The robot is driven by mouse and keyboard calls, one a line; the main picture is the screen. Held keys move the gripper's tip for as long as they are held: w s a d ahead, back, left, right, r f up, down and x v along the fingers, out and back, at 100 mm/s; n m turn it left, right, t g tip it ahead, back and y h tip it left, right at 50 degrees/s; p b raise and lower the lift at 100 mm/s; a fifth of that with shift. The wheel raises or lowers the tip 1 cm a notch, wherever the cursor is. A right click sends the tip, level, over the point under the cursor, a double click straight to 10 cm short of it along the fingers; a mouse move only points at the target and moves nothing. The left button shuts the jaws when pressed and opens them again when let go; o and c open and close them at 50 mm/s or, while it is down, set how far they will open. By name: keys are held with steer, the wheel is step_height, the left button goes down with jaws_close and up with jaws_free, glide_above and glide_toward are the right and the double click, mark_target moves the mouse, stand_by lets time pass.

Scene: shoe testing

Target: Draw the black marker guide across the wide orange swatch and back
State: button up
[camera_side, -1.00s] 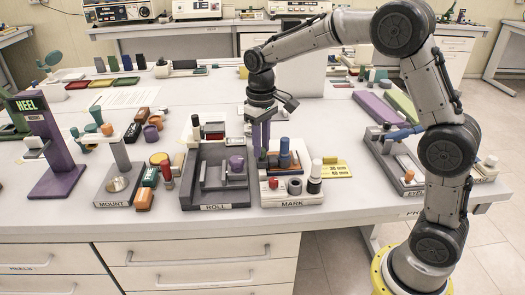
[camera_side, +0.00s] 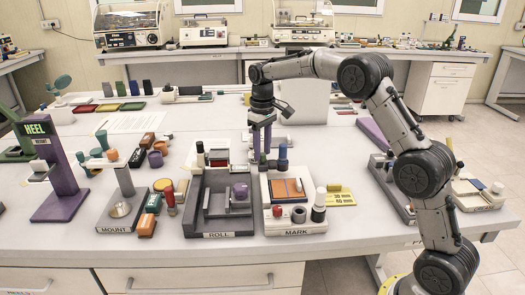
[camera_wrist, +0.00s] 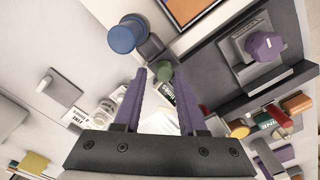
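The wide orange swatch (camera_side: 288,190) lies flat in the white tray labelled MARK; its corner shows at the top of the wrist view (camera_wrist: 190,8). A dark upright piece with a white top (camera_side: 319,206) stands at the tray's front right. I cannot tell which is the black marker guide. My gripper (camera_side: 262,152) is above the tray's back left corner, fingers pointing down.
A blue-topped post (camera_side: 283,157) stands close right of my gripper. The dark ROLL tray (camera_side: 219,224) with a purple roller (camera_side: 240,190) adjoins on the left. A yellow plate (camera_side: 341,199) lies to the right.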

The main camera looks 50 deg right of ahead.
steer(key=shift+o, duration=1.1)
steer(key=shift+a, duration=0.1)
steer(key=shift+s, duration=0.1)
steer(key=shift+r, duration=0.1)
step_height(320, 180, up, 14)
steer(key=shift+f, duration=0.2)
steer(key=shift+a, duration=0.1)
